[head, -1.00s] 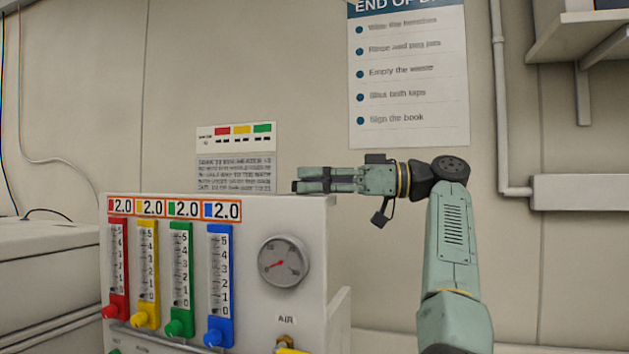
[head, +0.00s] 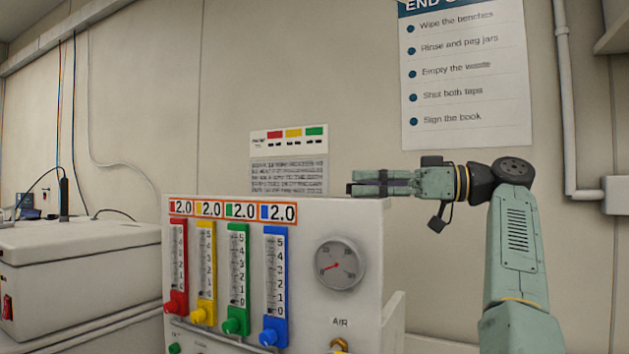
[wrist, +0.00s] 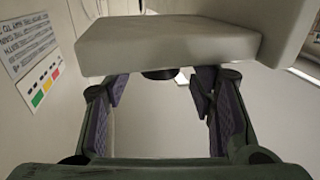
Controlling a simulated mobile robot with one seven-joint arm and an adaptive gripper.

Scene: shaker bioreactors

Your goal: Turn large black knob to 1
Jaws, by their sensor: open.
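No large black knob shows clearly in the head view. In the wrist view a dark round part (wrist: 160,73) sticks out from the edge of a pale box-shaped body (wrist: 165,38), between my fingertips in the picture. I cannot tell whether it is the knob. My gripper (head: 352,184) points left, level with the top right of the white panel unit (head: 365,230) in the head view. In the wrist view my gripper (wrist: 160,84) has its two purple-padded fingers apart, with nothing held between them.
The panel carries red, yellow, green and blue flow tubes (head: 275,290), a round gauge (head: 340,263) and a brass AIR fitting (head: 339,345), cut off below. A white box unit (head: 70,260) stands at left. A sign (head: 288,162) and a poster (head: 465,80) are behind.

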